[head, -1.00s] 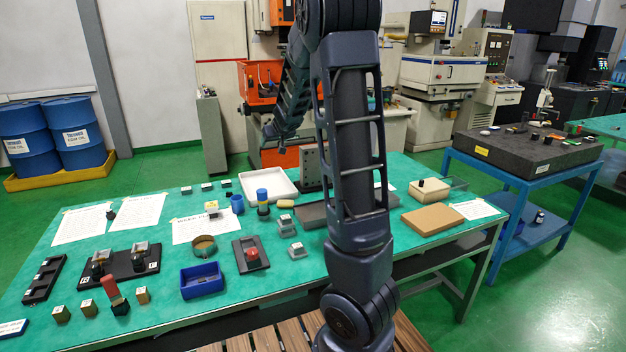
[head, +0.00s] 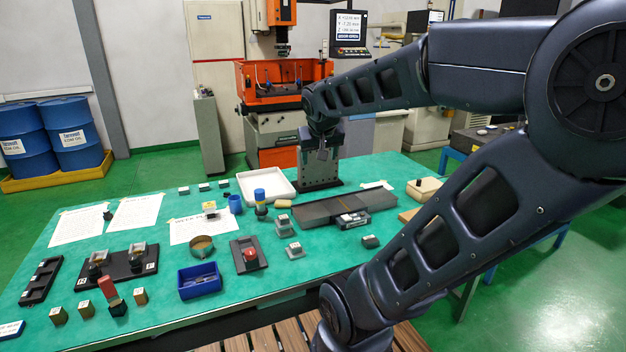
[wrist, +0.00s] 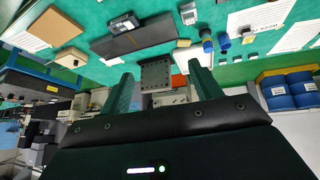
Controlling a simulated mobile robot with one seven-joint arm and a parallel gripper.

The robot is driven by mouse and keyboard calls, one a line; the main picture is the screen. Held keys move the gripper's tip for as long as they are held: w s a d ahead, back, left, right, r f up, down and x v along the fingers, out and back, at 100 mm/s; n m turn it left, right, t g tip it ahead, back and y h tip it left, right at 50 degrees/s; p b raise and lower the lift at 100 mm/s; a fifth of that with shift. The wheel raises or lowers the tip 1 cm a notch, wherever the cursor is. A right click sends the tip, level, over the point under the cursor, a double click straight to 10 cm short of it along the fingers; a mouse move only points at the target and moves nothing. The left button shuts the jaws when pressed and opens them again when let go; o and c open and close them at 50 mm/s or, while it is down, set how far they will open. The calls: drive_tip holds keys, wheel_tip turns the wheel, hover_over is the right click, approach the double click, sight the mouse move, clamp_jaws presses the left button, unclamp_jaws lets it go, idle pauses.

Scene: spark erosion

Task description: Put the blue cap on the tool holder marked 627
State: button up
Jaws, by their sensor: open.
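A blue-topped cylinder (head: 261,196) stands upright near the middle of the table, with a darker lower part. A blue cup-shaped piece (head: 235,204) stands just left of it. I cannot tell which is the blue cap. Two grey-topped holders (head: 98,261) (head: 138,257) sit on a black stand at the left; their markings are too small to read, so I cannot pick out 627.
A white tray (head: 268,197), a long dark plate (head: 325,210), a blue bin (head: 200,289), a dark tray with a red knob (head: 249,255) and small blocks (head: 59,315) crowd the table (head: 330,262). An orange machine (head: 285,90) stands behind.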

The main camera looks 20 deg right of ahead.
drive_tip(key=s+a+f+n+g+y, duration=0.1)
drive_tip(key=s+a+f+y, duration=0.1)
drive_tip(key=s+a, duration=0.3)
drive_tip(key=s, duration=0.4)
drive_tip(key=shift+a+n+g, duration=0.3)
drive_tip(key=shift+a+n, duration=0.05)
drive_tip(key=shift+n, duration=0.05)
drive_tip(key=shift+f, duration=0.1)
idle(0.4)
